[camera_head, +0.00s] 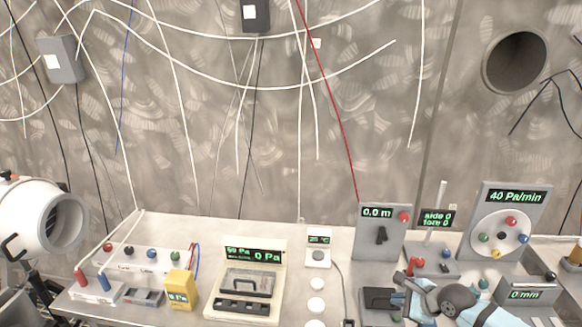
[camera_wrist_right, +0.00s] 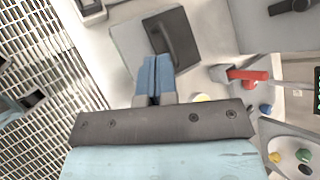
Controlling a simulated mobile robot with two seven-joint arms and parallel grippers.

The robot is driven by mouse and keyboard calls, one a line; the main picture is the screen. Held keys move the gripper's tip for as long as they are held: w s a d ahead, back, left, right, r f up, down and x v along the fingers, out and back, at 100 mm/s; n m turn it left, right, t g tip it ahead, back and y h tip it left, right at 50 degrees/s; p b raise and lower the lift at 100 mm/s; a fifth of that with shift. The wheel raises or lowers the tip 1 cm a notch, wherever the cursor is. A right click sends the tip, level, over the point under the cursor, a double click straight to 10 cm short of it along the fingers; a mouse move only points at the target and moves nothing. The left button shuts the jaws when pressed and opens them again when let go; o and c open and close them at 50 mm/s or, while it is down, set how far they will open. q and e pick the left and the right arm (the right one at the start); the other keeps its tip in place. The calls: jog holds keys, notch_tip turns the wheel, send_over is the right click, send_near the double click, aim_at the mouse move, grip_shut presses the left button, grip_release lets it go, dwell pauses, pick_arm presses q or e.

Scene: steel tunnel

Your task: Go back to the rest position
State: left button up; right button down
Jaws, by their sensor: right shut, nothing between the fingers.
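My right gripper (camera_head: 402,283) is at the lower right of the head view, low over the front part of the bench. Its blue fingers are together, with nothing between them. The fingers also show in the right wrist view (camera_wrist_right: 154,78), shut, in front of a grey box with a dark handle (camera_wrist_right: 172,40). I cannot tell whether they touch it. My left gripper is not in view.
The bench (camera_head: 335,240) carries a panel reading 0.0 m (camera_head: 370,235), a dial panel reading 40 Pa/min (camera_head: 480,220), a beige pressure unit (camera_head: 225,295) and a yellow meter (camera_head: 180,290). A red-handled valve (camera_wrist_right: 245,75) is right of my fingers. Cables hang behind.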

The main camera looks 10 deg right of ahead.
jog(key=s+a+r+m+t+y+p, duration=0.1)
jog(key=s+a+m+t+y, duration=0.15)
jog(key=s+a+m, duration=0.65)
jog(key=s+a+r+m+t+y+p, duration=0.1)
jog(key=s+a+m+t+y, duration=0.25)
jog(key=m, duration=1.05)
jog(key=s+a+f+m+g+h+p, duration=0.1)
jog(key=s+f+m+h, duration=0.2)
jog(key=m, duration=0.9)
jog(key=s+a+f+m+g+h, duration=0.1)
jog(key=s+f+m+h, duration=0.3)
jog(key=s+m, duration=0.6)
jog(key=shift+s+a+f+m+g+h+p, duration=0.3)
jog(key=shift+a+m+g+p, duration=0.15)
jog(key=shift+m, duration=0.55)
